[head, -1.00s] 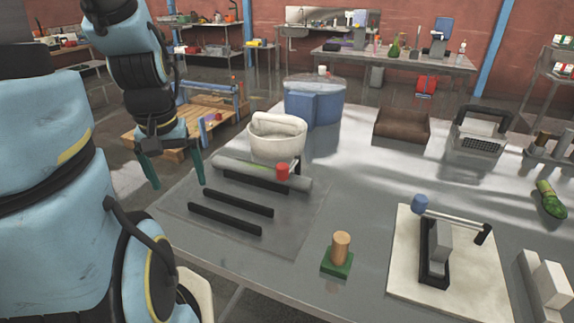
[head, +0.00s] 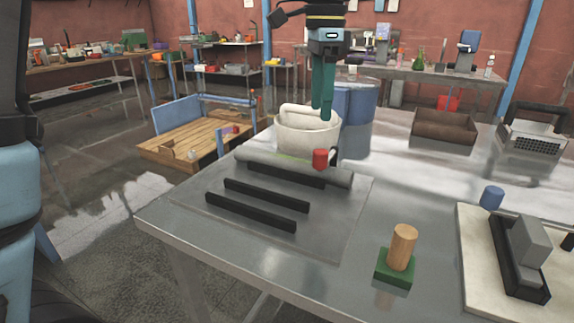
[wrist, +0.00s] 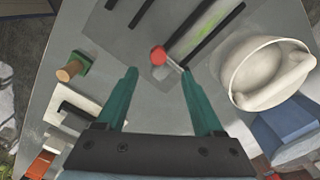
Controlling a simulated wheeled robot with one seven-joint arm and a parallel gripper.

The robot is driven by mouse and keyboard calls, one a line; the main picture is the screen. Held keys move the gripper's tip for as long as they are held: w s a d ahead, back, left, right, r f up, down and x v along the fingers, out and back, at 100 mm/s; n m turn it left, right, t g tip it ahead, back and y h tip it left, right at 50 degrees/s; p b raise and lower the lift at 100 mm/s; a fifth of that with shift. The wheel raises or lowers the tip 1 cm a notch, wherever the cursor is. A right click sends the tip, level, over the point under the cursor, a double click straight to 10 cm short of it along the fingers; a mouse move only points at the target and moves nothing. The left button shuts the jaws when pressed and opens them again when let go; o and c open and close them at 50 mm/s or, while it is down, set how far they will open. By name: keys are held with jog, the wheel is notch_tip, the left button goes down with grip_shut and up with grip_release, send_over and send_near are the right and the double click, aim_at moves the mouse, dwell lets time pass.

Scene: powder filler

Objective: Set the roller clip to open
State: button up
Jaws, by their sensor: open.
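A grey roller (head: 290,168) lies across the back of a flat grey plate on the table. A red knob (head: 320,159) stands at its right end, on a short lever that looks like the roller clip. In the wrist view the red knob (wrist: 158,56) and its thin pale lever show just beyond and between my fingertips. My gripper (head: 322,115) is open and empty, with green fingers pointing down. In the head view it overlaps the white bowl behind the knob. I cannot tell the exact height of the fingertips above the knob.
A white mortar-like bowl (head: 300,145) stands close behind the roller; a blue tub (head: 357,105) is behind it. A wooden peg on a green base (head: 398,252) stands front right, left of a board (head: 475,270) with a black fixture.

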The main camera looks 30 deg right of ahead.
aim_at(320, 151)
jog(key=f, duration=0.5)
jog(key=f+p, duration=0.1)
jog(key=f, duration=0.4)
jog(key=shift+s+d+f, duration=0.1)
jog(key=shift+s+f, duration=0.1)
jog(key=shift+f, duration=0.05)
grip_shut()
dwell(1.2)
